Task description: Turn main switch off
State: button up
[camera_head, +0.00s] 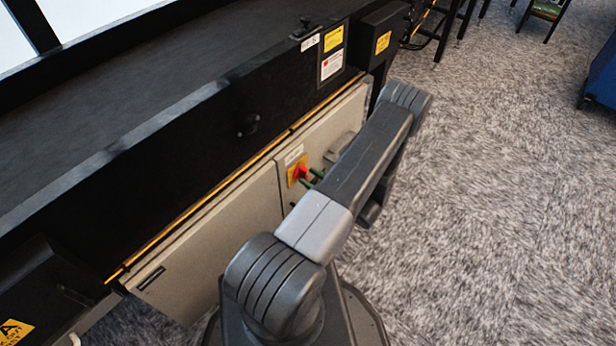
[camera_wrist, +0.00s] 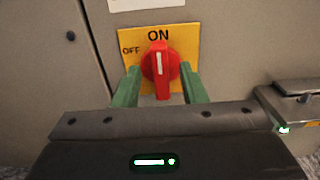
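The main switch is a red rotary knob (camera_wrist: 160,66) on a yellow plate (camera_wrist: 185,36) marked ON at the top and OFF at the left. The knob's white line stands upright, pointing at ON. My gripper (camera_wrist: 160,85) has green fingers spread apart, one on each side of the knob's lower part. The fingers look open, with gaps to the knob's handle; whether they touch its rim I cannot tell.
The switch sits on a grey cabinet (camera_head: 215,240) below the black machine body (camera_head: 200,130). A grey latch or handle (camera_wrist: 296,98) juts out right of the switch. A blue object (camera_head: 600,80) stands at far right. Carpet floor (camera_head: 480,200) right of my arm is clear.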

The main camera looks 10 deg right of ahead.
jog(key=shift+x, duration=0.9)
jog(key=shift+c, duration=0.2)
grip_shut()
